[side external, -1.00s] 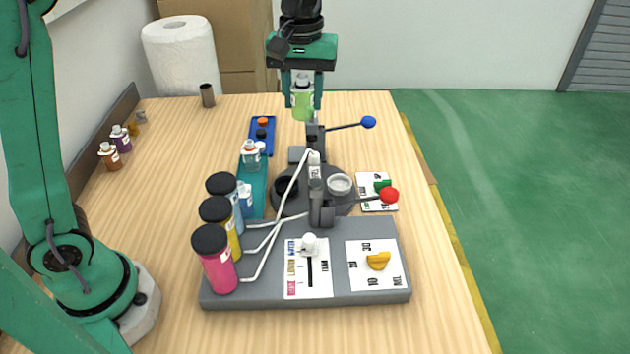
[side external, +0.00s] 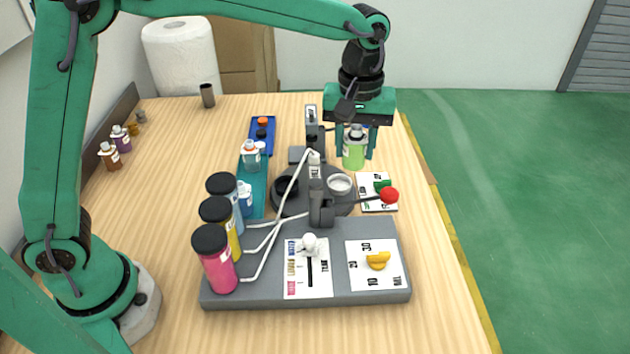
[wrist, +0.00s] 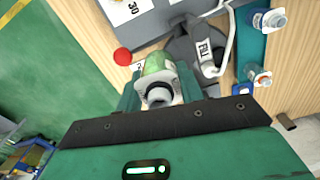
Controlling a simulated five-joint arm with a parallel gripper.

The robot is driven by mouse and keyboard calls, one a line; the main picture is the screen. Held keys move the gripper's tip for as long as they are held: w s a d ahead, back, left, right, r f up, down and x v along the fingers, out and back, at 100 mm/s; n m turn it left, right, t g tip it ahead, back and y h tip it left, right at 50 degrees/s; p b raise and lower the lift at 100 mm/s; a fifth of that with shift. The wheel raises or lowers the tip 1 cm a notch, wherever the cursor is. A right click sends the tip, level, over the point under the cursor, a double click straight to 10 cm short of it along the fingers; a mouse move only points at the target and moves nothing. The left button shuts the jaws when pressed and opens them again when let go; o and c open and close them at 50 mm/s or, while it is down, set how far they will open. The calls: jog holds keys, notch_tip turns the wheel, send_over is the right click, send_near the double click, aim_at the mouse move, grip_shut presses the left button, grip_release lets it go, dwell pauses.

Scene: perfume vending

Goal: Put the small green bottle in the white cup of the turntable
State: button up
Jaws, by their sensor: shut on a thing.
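My gripper (side external: 356,148) is shut on the small green bottle (side external: 354,152) and holds it upright in the air, behind and slightly right of the turntable. In the wrist view the bottle (wrist: 158,66) sits between the fingers, its cap toward the camera. The dark turntable (side external: 330,209) stands behind the grey dispenser base. Its white cup (side external: 340,184) is on the right side, in front of and a little left of the bottle. A black cup (side external: 286,188) is on its left side. The turntable's far part is partly hidden by the black lever posts and tubes.
Pink, yellow and blue bottles (side external: 215,259) stand at the left of the grey base (side external: 340,295). A teal tray (side external: 253,196) holds small bottles. The table's right strip is clear.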

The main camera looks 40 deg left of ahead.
aim_at(353, 168)
notch_tip(353, 168, down, 5)
jog(key=shift+f, duration=0.2)
jog(key=shift+w, duration=0.1)
jog(key=w+a+f, duration=0.2)
jog(key=a, duration=0.1)
jog(key=w+a+f, duration=0.2)
jog(key=w, duration=0.1)
jog(key=w+a+f, duration=0.2)
jog(key=a+f, duration=0.1)
jog(key=shift+w+a, duration=0.35)
jog(key=shift+f, duration=1.95)
jog(key=shift+f, duration=0.4)
